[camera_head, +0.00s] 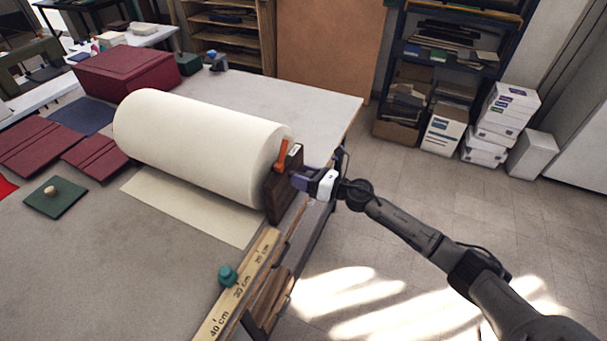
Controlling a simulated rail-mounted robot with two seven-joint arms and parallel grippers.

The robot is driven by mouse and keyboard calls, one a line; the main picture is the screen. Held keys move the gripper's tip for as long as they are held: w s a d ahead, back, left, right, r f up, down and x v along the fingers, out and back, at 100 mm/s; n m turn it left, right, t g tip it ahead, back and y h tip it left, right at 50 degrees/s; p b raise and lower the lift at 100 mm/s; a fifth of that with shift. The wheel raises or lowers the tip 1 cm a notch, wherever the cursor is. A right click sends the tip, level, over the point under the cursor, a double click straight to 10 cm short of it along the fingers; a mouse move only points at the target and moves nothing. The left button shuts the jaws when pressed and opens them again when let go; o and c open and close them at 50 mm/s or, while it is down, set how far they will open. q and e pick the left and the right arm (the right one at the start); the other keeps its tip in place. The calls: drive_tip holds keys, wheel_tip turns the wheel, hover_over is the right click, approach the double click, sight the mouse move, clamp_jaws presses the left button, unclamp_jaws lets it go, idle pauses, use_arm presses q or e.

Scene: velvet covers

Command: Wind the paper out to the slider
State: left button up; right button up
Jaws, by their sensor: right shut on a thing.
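A thick cream paper roll (200,145) lies at the right part of the table, its end in a dark wooden bracket (280,195). A flat strip of paper (190,205) comes out from under it toward the front. Its free edge lies near the far end of the wooden ruler (240,290). A teal slider (227,275) sits on the ruler, just past the 30 cm mark, with bare table between it and the paper edge. An orange crank (282,155) shows at the bracket. My right gripper (303,180) is shut at the crank; its fingers hide the held part. My left gripper is out of view.
A dark red box (127,72) stands behind the roll. Maroon covers (95,155), a blue sheet (82,116) and a green square with a wooden knob (55,197) lie left. The table front is clear. Shelves and white boxes (505,110) stand beyond.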

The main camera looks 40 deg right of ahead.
drive_tip(key=m+p, duration=0.3)
drive_tip(key=m, duration=0.2)
drive_tip(key=shift+d+m, duration=0.1)
drive_tip(key=shift+m, duration=0.3)
drive_tip(key=shift+m+p, duration=0.35)
drive_tip(key=shift+m, duration=0.55)
drive_tip(key=shift+f+m, duration=0.1)
drive_tip(key=shift+m, duration=0.2)
drive_tip(key=o, duration=1.3)
drive_tip(key=shift+c, duration=0.2)
drive_tip(key=b+v, duration=0.1)
drive_tip(key=v, duration=1.2)
drive_tip(key=shift+s+d, duration=0.25)
drive_tip(key=shift+s, duration=0.05)
